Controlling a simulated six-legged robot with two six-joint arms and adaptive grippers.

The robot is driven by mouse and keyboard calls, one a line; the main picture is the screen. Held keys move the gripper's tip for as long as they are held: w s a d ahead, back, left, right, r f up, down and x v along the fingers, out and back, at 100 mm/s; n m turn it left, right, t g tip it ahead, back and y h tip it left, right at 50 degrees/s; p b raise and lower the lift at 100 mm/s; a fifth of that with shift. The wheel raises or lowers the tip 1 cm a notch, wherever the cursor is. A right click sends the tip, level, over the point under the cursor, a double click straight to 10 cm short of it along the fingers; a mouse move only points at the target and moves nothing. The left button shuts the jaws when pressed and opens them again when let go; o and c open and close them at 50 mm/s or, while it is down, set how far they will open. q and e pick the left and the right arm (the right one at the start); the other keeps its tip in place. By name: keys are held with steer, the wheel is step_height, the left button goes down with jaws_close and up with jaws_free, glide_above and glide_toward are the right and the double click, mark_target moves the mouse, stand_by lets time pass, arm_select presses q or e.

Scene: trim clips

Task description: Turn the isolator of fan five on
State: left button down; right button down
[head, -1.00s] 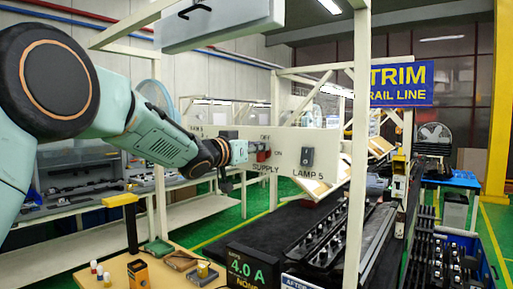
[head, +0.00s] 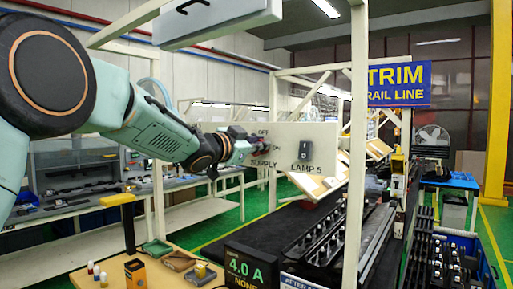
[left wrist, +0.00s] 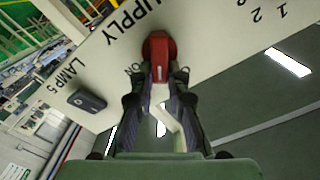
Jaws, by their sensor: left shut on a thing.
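A pale panel (head: 328,145) carries the labels SUPPLY, OFF, ON and LAMP 5. My left gripper (head: 262,150) is at the panel beside the SUPPLY and ON labels. In the left wrist view my left gripper (left wrist: 159,80) is shut on a red handle (left wrist: 158,50), the one beside the SUPPLY lettering. The gripper partly hides this handle in the head view. A dark switch (head: 305,159) sits above LAMP 5, and it also shows in the left wrist view (left wrist: 87,100). No control labelled fan five is readable. My right gripper is not in view.
A white frame post (head: 358,150) stands right of the panel. A display (head: 251,268) reading 4.0 A and NONE stands below. A wooden table (head: 165,275) at the front holds small items. A grey box (head: 215,20) hangs above.

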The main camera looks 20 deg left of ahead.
arm_select(q)
steer(key=m+b, duration=0.2)
steer(key=m, duration=0.1)
steer(key=m+b, duration=0.2)
steer(key=m, duration=0.2)
steer(key=d+f+m+b, duration=0.1)
steer(key=m+b, duration=0.1)
steer(key=m, duration=0.2)
steer(key=shift+s+f, duration=0.1)
steer(key=shift+s, duration=0.05)
steer(key=shift+a, duration=0.1)
stand_by(0.5)
steer(key=c, duration=1.5)
jaws_free()
steer(key=shift+o, duration=0.9)
steer(key=shift+f, duration=0.15)
